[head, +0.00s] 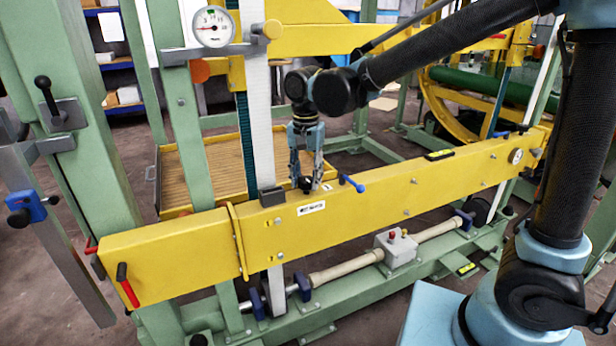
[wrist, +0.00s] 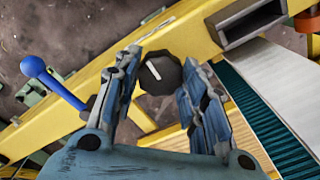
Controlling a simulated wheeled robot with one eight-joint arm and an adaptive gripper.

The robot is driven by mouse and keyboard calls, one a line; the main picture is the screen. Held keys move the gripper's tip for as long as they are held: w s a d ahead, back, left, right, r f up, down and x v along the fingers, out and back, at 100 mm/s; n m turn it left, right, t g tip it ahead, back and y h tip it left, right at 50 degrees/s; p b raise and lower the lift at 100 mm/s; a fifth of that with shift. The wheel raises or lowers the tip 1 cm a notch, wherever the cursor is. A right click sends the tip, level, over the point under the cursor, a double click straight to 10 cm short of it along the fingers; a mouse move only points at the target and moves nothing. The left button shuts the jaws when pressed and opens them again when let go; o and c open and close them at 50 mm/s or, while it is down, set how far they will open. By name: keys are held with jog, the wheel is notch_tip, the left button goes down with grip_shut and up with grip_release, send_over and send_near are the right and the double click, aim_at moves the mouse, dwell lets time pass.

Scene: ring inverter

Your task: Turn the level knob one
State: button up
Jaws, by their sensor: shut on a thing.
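The level knob (wrist: 158,76) is a dark, many-sided knob with a short white mark on top, between my fingers in the wrist view. In the head view it shows as a small black shape (head: 304,184) on top of the yellow beam (head: 370,205). My gripper (head: 305,178) points down at it from above, and it also shows in the wrist view (wrist: 163,72). Its two fingers are shut on the knob, one on each side. In the head view the fingers partly hide the knob.
A blue-handled lever (head: 352,183) stands close to my gripper, to the right. A dark rectangular bracket (head: 271,196) and white upright (head: 258,110) are on the left. A spirit level (head: 438,155) and a dial (head: 515,156) are farther right along the beam. A round gauge (head: 212,27) is above left.

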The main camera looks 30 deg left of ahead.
aim_at(307, 178)
jog(key=shift+w, duration=0.15)
jog(key=o, duration=1.1)
jog(key=shift+c, duration=0.2)
notch_tip(307, 178, up, 12)
